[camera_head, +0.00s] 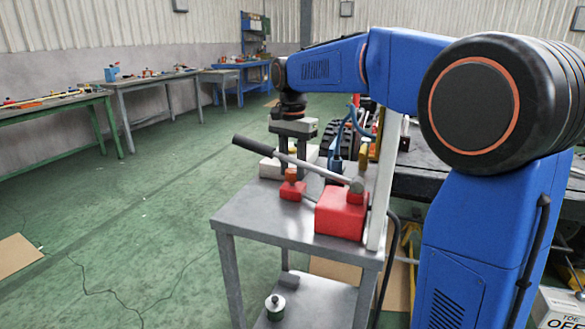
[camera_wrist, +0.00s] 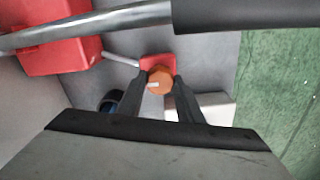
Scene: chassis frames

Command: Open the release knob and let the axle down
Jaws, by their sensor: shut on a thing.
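The release knob (camera_wrist: 159,80) is an orange, faceted knob with a pale mark, on a small red block (camera_wrist: 157,61). In the wrist view it sits between the two dark fingertips of my gripper (camera_wrist: 156,84), which is shut on it. In the head view my gripper (camera_head: 291,165) reaches down to the knob (camera_head: 291,174), partly behind the pump handle. The red pump body (camera_head: 341,214) stands on the grey cart top (camera_head: 262,224), with its long lever (camera_head: 300,162) slanting up to the left. The axle cannot be made out.
The lever with its black grip (camera_wrist: 230,18) passes close to my gripper. A pale box (camera_head: 270,168) lies behind the knob. A white post (camera_head: 384,180) and a black hose (camera_head: 392,250) stand at the cart's right. The floor to the left is open.

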